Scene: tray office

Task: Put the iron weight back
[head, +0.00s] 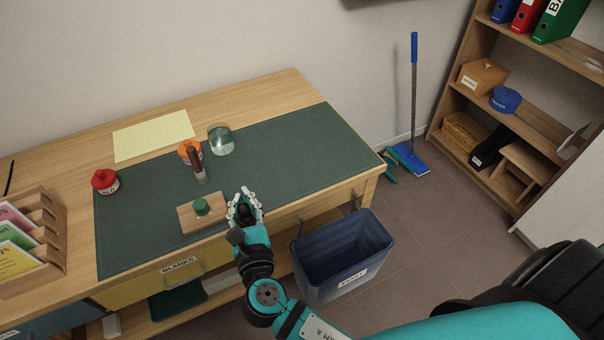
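My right gripper (244,202) is low over the front edge of the green desk mat (300,140), just right of a wooden block with a green knob (202,208). Its pale fingers stand apart around something dark; I cannot tell whether this is a held object or the gripper's own palm. I cannot clearly make out an iron weight anywhere. A tool with a brown handle and metal lower end (198,166) stands on the mat in front of an orange object (189,150). My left gripper is not in view.
A glass (221,140) stands at the mat's back edge, and a red pot (105,181) at its left. A yellow sheet (153,135) lies behind. A card rack (35,240) is at far left. A blue bin (342,258) hangs at the desk front. The mat's right half is clear.

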